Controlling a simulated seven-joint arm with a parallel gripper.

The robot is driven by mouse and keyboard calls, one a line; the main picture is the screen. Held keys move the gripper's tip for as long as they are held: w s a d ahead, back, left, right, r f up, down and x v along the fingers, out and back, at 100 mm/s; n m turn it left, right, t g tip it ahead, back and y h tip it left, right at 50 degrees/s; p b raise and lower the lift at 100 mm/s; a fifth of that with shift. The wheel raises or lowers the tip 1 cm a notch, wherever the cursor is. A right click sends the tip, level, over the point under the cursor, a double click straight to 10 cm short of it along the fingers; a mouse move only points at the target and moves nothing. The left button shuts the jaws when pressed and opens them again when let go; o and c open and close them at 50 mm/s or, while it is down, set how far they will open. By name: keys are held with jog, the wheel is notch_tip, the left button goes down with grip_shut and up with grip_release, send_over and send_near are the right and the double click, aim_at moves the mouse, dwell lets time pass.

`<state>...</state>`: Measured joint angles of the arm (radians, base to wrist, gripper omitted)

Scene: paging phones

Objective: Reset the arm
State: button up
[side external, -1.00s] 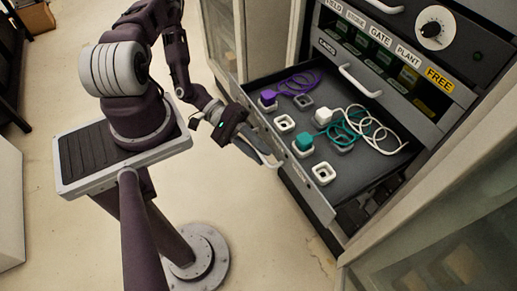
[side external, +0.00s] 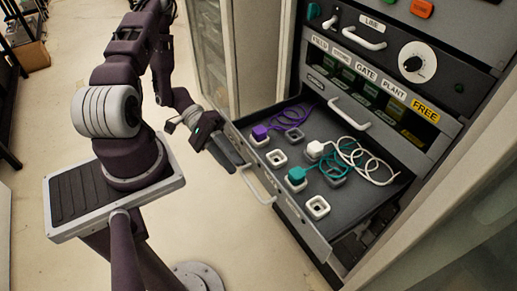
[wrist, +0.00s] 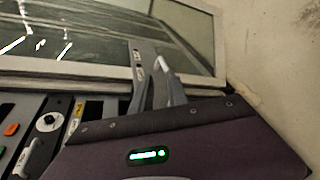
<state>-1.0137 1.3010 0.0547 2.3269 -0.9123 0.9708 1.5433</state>
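My gripper (side external: 226,153) is beside the front of a pulled-out drawer (side external: 325,250), left of the drawer's handle (side external: 258,187) in the side view. Its fingers point down toward the right and appear as one dark shape there. In the wrist view the fingers (wrist: 155,88) show past the dark gripper body, partly hidden by it. I see nothing held, but how far apart the fingers are is unclear. My arm is bent, rising above its base.
The drawer holds a purple plug (side external: 260,132), a white plug (side external: 315,149), a teal plug (side external: 296,175), coiled cords and several square sockets. The cabinet face above carries labels and a black-and-white dial (side external: 417,62). Bare floor lies left of the drawer.

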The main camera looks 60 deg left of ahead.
jog(key=s+d+r+m+t+y, duration=0.1)
jog(key=r+y, duration=0.6)
jog(key=r, duration=0.7)
jog(key=s+d+r+m+t+y, duration=0.1)
jog(key=s+d+r+m+y, duration=0.3)
jog(key=r, duration=1.1)
jog(key=m+y, duration=0.2)
jog(key=y, duration=0.1)
jog(key=shift+s+t, duration=0.2)
jog(key=shift+t, duration=0.2)
